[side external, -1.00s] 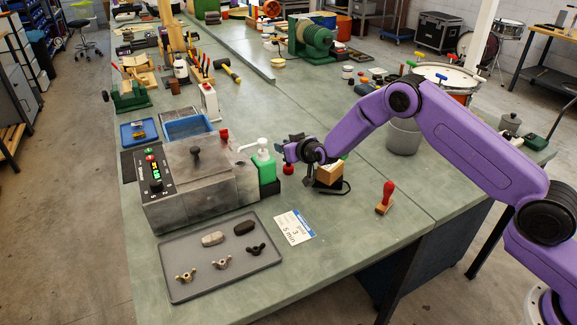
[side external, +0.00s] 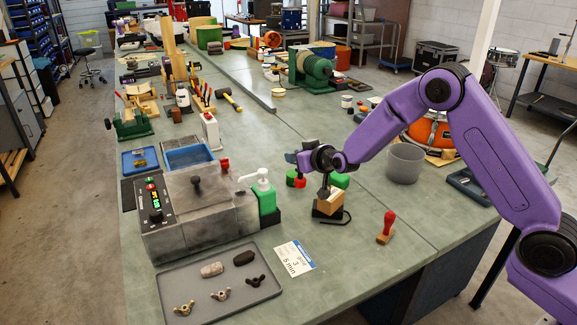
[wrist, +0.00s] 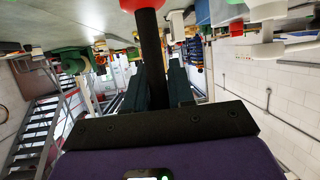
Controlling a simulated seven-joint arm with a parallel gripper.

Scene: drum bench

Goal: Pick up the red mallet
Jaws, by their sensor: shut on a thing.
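My gripper (side external: 308,162) is just above the wooden block on the bench, near the green pump bottle. In the wrist view its dark fingers (wrist: 155,88) are shut on the black handle of the red mallet (wrist: 150,45). The mallet's red head (wrist: 130,3) is at the top edge of that view, cut off. In the side external view the red head (side external: 300,183) hangs below the finger ends, to the left of the wooden block. The handle is mostly hidden there by my gripper.
The wooden block (side external: 330,203) stands close below my gripper, with green pieces (side external: 340,180) behind it. A green pump bottle (side external: 266,199) and a grey machine (side external: 196,212) stand to the left. A red-handled stamp (side external: 387,227) and a grey bucket (side external: 404,164) are to the right.

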